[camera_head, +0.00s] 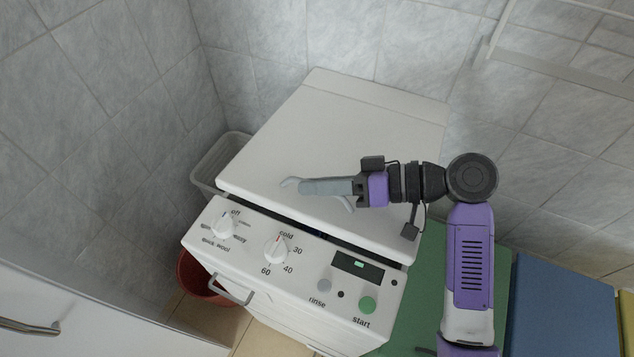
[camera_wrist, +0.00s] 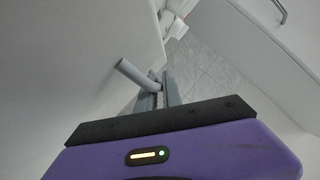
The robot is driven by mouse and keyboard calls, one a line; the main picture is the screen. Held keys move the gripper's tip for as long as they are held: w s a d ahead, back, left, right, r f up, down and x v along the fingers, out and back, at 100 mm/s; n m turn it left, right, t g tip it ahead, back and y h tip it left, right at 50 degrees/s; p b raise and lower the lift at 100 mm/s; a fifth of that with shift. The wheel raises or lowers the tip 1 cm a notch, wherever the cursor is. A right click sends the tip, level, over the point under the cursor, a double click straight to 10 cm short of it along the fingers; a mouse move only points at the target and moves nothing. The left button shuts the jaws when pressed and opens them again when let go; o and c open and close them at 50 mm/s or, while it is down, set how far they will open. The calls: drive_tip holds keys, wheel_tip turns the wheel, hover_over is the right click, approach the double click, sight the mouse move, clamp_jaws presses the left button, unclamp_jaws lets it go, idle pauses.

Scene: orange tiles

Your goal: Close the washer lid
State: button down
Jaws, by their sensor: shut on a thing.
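The white washer lid (camera_head: 330,130) lies nearly flat on top of the washer, with a dark gap between its front edge and the control panel (camera_head: 215,243). My gripper (camera_head: 325,187) reaches in from the right over the front half of the lid. It is shut on a slim grey handle-like piece (camera_head: 291,183), whose curved end shows past the fingers. In the wrist view a grey rod (camera_wrist: 133,73) sticks out beside my fingers (camera_wrist: 160,92). Where this piece joins the lid is hidden.
A grey basket (camera_head: 208,165) stands left of the washer, near the tiled wall. A red bucket (camera_head: 197,283) is at its lower left. A white cabinet with a handle (camera_head: 30,327) fills the bottom left corner. A white rack (camera_head: 560,60) is at the upper right.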

sight(325, 202)
drive_tip(key=shift+n+t+h, duration=0.3)
drive_tip(key=shift+n, duration=0.2)
drive_tip(key=shift+s+f+b, duration=0.2)
drive_tip(key=shift+f+b, duration=0.55)
drive_tip(key=shift+f, duration=0.25)
drive_tip(key=shift+s+f+b, duration=0.15)
drive_tip(key=shift+f+b, duration=0.55)
drive_tip(key=shift+f, duration=0.3)
drive_tip(key=c, duration=1.8)
unclamp_jaws()
drive_tip(key=shift+f, duration=0.1)
drive_tip(key=shift+a, duration=0.1)
drive_tip(key=shift+v, duration=4)
